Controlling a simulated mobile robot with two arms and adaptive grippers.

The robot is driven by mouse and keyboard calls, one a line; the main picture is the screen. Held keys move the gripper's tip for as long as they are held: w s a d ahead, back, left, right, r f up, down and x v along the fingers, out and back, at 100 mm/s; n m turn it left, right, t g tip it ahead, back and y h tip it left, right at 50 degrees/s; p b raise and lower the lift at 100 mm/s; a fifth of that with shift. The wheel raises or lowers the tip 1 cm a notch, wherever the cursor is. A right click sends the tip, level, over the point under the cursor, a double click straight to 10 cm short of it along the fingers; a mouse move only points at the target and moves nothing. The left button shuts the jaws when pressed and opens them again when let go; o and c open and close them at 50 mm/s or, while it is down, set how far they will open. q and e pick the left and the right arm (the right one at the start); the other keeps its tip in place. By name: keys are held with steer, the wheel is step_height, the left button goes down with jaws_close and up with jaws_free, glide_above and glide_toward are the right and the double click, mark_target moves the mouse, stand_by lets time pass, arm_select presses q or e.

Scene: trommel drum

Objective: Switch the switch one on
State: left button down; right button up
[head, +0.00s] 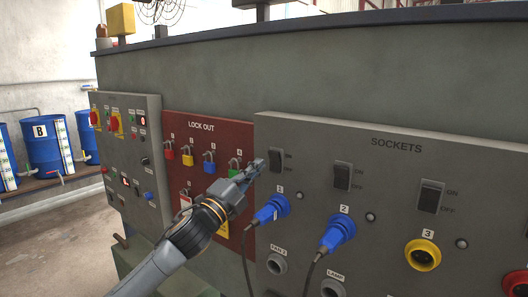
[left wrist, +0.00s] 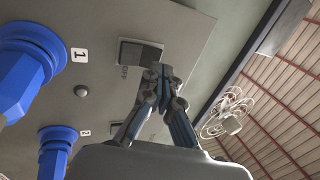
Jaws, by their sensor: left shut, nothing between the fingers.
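Switch one (head: 275,161) is a dark rocker switch marked ON above and OFF below, at the left of the grey SOCKETS panel (head: 395,165). It also shows in the left wrist view (left wrist: 134,53). My left gripper (head: 257,167) is shut and empty, with its fingertips close to the switch's left side in the head view. In the left wrist view the fingertips (left wrist: 161,75) overlap the switch's edge; I cannot tell whether they touch it. I cannot tell which side of the rocker is pressed. My right gripper is not in view.
Blue plugs sit in socket 1 (head: 272,209) and socket 2 (head: 338,232), with cables hanging down. Switch two (head: 342,176) and switch three (head: 432,196) are to the right. The red LOCK OUT board (head: 190,136) with coloured padlocks is left of the panel.

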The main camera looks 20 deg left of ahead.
mark_target(271, 153)
arm_select(q)
steer(key=shift+p+x, duration=0.6)
steer(key=shift+x, duration=1.35)
steer(key=shift+a, duration=0.1)
